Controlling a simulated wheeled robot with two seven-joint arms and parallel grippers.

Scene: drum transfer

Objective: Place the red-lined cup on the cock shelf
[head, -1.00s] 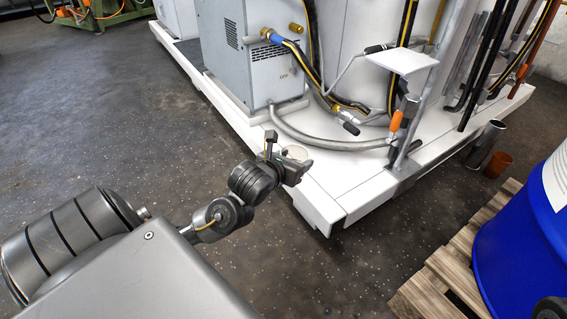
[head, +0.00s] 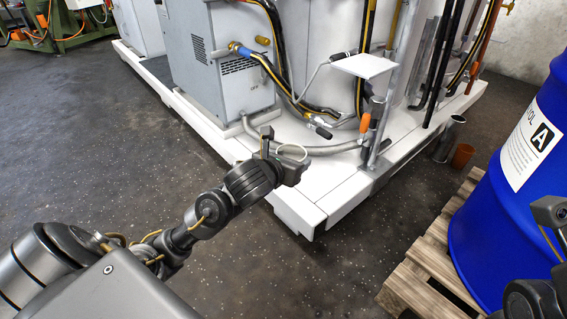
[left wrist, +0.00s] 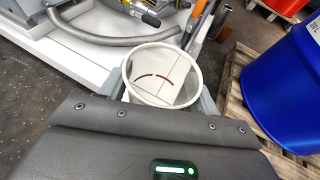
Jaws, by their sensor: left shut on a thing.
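The cup (left wrist: 165,78), pale and open-topped with a dark red line inside, is between the fingers of my left gripper (head: 294,166). The gripper is shut on it. In the head view the cup's rim (head: 292,150) shows just above the gripper. The cup's lower part is hidden by the gripper. The shelf (head: 363,65) is a small white plate beside an upright pipe, with an orange-handled cock (head: 365,122) below it. The cup is apart from the shelf, to its left and nearer me. My right gripper's fingers are outside the head view; only part of that arm shows at the right edge.
A grey cabinet (head: 215,65) and hoses stand on the white platform (head: 318,195). A blue drum (head: 490,225) stands on a wooden pallet (head: 425,265) at the right. A metal cylinder (head: 449,138) and an orange-brown cup (head: 462,156) stand on the floor near the platform.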

